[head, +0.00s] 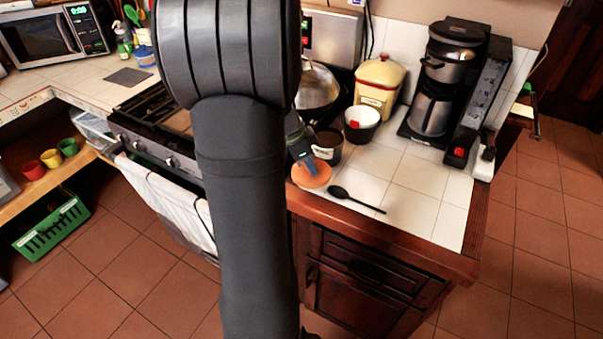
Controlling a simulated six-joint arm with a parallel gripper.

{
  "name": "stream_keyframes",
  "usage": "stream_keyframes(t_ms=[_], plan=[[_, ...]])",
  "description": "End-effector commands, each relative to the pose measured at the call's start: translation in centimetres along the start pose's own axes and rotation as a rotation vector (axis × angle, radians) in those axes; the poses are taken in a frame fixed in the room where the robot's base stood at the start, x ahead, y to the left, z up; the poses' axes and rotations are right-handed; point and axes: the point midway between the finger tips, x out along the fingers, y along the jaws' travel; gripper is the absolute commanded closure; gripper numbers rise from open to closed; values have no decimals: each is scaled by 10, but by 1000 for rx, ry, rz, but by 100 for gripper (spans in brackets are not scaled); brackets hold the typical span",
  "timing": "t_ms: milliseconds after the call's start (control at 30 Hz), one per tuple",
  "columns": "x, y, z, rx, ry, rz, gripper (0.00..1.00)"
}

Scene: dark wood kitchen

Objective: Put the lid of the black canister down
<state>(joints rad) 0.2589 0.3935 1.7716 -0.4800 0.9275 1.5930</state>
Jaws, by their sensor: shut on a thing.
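The lid (316,178) is a round, flat, orange-brown disc at the front left corner of the tiled counter. My gripper (309,164) is over it, with its fingertips at the disc's upper side, shut on it. I cannot tell whether the lid touches the counter or is just above it. The black canister (329,153) stands right behind the lid, dark and open at the top. My arm hides part of the area to its left.
A black spoon (357,201) lies right of the lid. Behind are a white-and-black bowl (361,131) with a red thing, a cream canister (378,84) and a coffee maker (434,100). Tiles in the middle and front right are clear. The stove (158,137) is left.

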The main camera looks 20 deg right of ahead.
Motion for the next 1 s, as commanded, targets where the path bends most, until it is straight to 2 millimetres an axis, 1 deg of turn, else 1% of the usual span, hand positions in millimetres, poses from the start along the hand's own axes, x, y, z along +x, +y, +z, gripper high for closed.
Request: stream_keyframes(t_ms=[33,100,200,333,500,567,933,967,1000], plan=[[3,-8,8,-3,0,1,94],[6,-14,15,-3,0,0,94],[8,-20,20,0,0,0,94],[15,-21,24,0,0,1,94],[38,-20,33,-1,0,3,94],[44,-20,35,0,0,1,94],[48,-20,37,0,0,0,94],[48,-20,37,0,0,0,71],[48,-20,37,0,1,0,63]])
